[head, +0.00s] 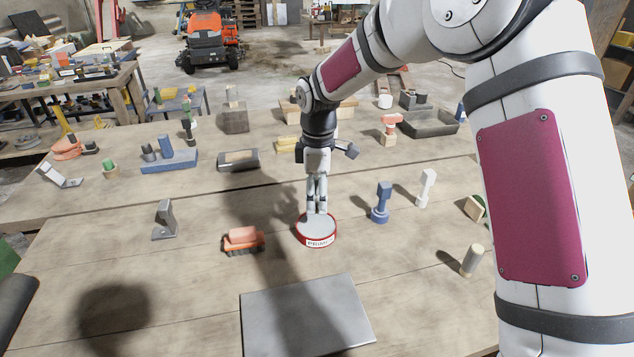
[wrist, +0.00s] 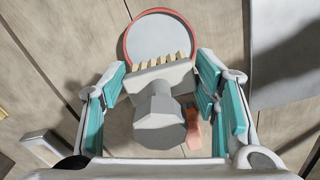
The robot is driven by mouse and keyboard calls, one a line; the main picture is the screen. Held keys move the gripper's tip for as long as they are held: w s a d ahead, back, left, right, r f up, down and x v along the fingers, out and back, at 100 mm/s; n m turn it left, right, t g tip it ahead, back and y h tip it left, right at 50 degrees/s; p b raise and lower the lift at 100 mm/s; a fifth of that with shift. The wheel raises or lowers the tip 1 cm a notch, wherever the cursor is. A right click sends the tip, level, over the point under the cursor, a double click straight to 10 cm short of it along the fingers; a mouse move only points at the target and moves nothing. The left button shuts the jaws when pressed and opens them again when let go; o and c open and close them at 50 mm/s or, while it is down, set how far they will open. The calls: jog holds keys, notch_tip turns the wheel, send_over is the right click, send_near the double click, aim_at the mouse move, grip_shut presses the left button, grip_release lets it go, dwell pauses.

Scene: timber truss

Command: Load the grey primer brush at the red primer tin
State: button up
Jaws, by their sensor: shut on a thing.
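The red primer tin (head: 318,239) stands on the wooden bench, a low round tin with a red rim, a pale grey top and a label reading partly "PRIM". My gripper (head: 317,206) points down right over it. In the wrist view my gripper (wrist: 162,78) has its teal-padded fingers either side of the grey primer brush (wrist: 160,118), shut on it. The brush's pale bristles (wrist: 158,61) overlap the near edge of the tin (wrist: 161,36) in that view. I cannot tell whether they touch it. In the head view the fingers mostly hide the brush.
A grey plate (head: 307,318) lies in front. A cylinder (head: 472,261) stands at right.

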jog(key=b, duration=0.2)
send_over(318, 225)
jog(key=shift+f, duration=2.95)
jog(key=shift+s+f, duration=0.1)
jog(key=shift+f, duration=0.5)
jog(key=shift+r+p, duration=0.95)
jog(key=shift+r, duration=2.65)
jog(key=s+d+f+m, duration=0.1)
jog(key=d+m, duration=0.1)
jog(key=d, duration=0.1)
jog(key=s+d+f+m, duration=0.1)
jog(key=d+f+m, duration=0.1)
jog(key=m, duration=0.1)
jog(key=s+d+f+m, duration=0.1)
jog(key=d+m, duration=0.2)
jog(key=shift+s+d+f, duration=0.15)
jog(key=shift+d+f, duration=0.1)
jog(key=shift+d, duration=0.05)
jog(key=s+d+f+m, duration=0.1)
jog(key=d+m, duration=0.1)
jog(key=m, duration=0.1)
jog(key=s+d+f+m, duration=0.1)
jog(key=s+d+m, duration=0.1)
jog(key=d, duration=0.1)
jog(key=s+d+f+m, duration=0.1)
jog(key=s+d+m, duration=0.1)
jog(key=m, duration=0.1)
jog(key=shift+s+d+f+m, duration=0.1)
jog(key=shift+d+f+m, duration=0.05)
jog(key=shift+f+m, duration=0.15)
